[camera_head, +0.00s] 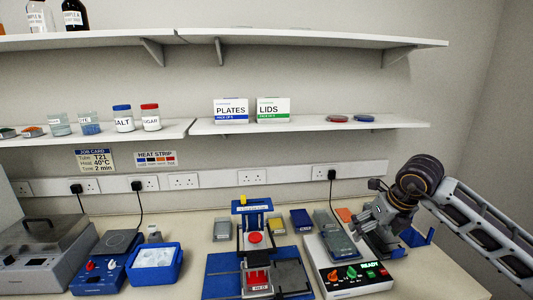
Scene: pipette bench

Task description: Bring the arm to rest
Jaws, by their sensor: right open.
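My right arm comes in from the right edge, and its gripper (366,240) hangs over the right end of the bench. The gripper is open and I see nothing between its fingers. It is above or just behind the white device with the green READY display (355,279); I cannot tell whether it touches anything. Part of the blue item behind it is hidden. My left gripper is not in view.
A blue stand with a red button (255,238) stands mid-bench on a blue mat (221,273). A blue tub (154,257) and a lidded grey machine (40,262) are at left. Shelves (310,127) run above.

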